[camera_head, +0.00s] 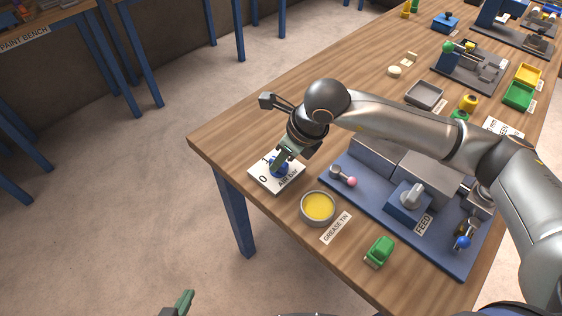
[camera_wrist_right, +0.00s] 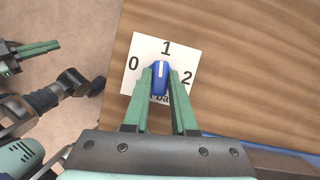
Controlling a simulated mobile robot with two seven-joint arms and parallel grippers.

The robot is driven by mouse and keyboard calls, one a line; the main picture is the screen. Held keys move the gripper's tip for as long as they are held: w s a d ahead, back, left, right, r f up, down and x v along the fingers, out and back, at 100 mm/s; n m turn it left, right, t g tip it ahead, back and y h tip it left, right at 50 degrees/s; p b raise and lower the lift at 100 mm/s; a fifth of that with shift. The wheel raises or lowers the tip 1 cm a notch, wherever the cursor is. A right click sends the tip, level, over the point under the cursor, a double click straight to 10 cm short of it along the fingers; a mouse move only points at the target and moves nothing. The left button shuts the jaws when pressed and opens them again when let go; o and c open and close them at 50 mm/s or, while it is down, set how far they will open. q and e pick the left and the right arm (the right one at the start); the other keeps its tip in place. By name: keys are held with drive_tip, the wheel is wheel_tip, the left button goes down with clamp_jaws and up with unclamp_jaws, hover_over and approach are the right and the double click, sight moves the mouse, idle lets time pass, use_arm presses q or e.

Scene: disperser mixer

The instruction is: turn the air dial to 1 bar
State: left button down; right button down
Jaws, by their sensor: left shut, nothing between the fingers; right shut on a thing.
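The air dial is a blue knob (camera_wrist_right: 160,78) on a white card (camera_wrist_right: 135,105) marked 0, 1 and 2. Its white pointer line points up toward the 1 in the right wrist view. My right gripper (camera_wrist_right: 161,88) is shut on the knob, one green finger on each side. In the head view the same gripper (camera_head: 284,160) stands over the card (camera_head: 263,181) at the table's near left corner and partly covers the blue knob (camera_head: 279,170). My left gripper (camera_head: 186,300) is at the bottom edge of the head view, shut and empty, away from the table.
A grease tin (camera_head: 318,207) stands just right of the card. A blue base plate (camera_head: 400,232) with grey blocks, a feed knob (camera_head: 411,196) and levers lies further right. A green object (camera_head: 380,250) sits near the front edge. Bare wood surrounds the card's far side.

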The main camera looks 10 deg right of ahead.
drive_tip(key=shift+m+h+b, duration=0.3)
drive_tip(key=shift+m+b, duration=0.25)
drive_tip(key=shift+m, duration=0.35)
drive_tip(key=c, duration=0.7)
unclamp_jaws()
drive_tip(key=v, duration=1.2)
drive_tip(key=shift+s+r+b, duration=0.25)
drive_tip(key=shift+s+b, duration=0.05)
